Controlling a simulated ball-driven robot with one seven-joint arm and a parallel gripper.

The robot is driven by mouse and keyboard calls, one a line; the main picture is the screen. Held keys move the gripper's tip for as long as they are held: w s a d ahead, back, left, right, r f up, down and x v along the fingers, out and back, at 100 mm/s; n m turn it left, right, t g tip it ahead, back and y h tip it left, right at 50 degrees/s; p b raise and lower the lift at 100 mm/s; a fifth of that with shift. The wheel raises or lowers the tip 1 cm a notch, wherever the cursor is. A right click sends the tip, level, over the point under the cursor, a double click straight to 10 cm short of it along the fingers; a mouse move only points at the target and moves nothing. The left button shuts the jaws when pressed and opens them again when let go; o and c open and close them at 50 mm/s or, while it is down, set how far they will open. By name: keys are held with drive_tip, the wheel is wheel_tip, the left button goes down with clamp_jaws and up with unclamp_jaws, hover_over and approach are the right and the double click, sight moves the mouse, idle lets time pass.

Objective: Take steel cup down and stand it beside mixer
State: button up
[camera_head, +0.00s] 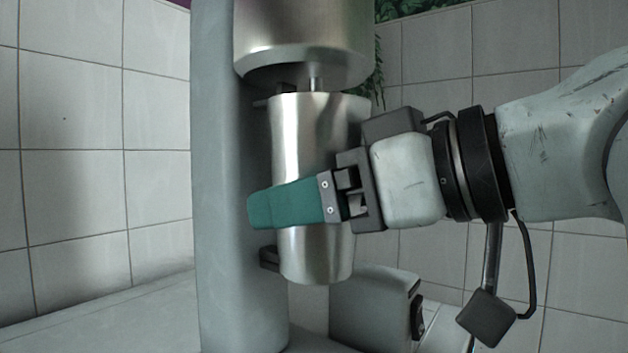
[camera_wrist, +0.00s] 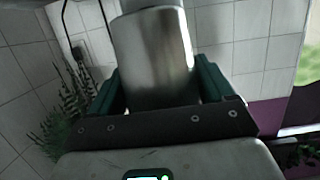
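The steel cup (camera_head: 309,130) is a tall, shiny cylinder, roughly upright, under the mixer's steel head (camera_head: 305,40). Its rim is just below the head, with a thin spindle (camera_head: 316,84) running down toward it. My gripper (camera_head: 290,203) comes from the right at about mid-height of the cup. One teal finger crosses the cup's near side; the other is hidden behind it. In the wrist view the cup (camera_wrist: 155,60) sits between both teal fingers of my gripper (camera_wrist: 160,85), which appear shut on it. The cup's bottom hangs clear of the mixer's base.
The mixer's grey column (camera_head: 222,170) stands close left of the cup, with a small dark bracket (camera_head: 269,258) near the cup's lower part. Pale counter surface (camera_head: 100,315) is clear at the left.

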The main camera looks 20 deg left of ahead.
drive_tip(key=c, duration=0.9)
drive_tip(key=shift+r+p, duration=0.2)
drive_tip(key=shift+p, duration=0.1)
drive_tip(key=shift+r+p, duration=0.1)
drive_tip(key=shift+p, duration=0.2)
drive_tip(key=shift+d+r+p, duration=0.1)
drive_tip(key=shift+p, duration=0.35)
drive_tip(key=shift+s+d+h+p, duration=0.15)
drive_tip(key=shift+d+h+p, duration=0.1)
drive_tip(key=shift+h+p, duration=0.3)
drive_tip(key=shift+f, duration=0.25)
drive_tip(key=shift+d+f+b, duration=0.25)
drive_tip(key=shift+f+b, duration=0.55)
drive_tip(key=shift+f, duration=0.5)
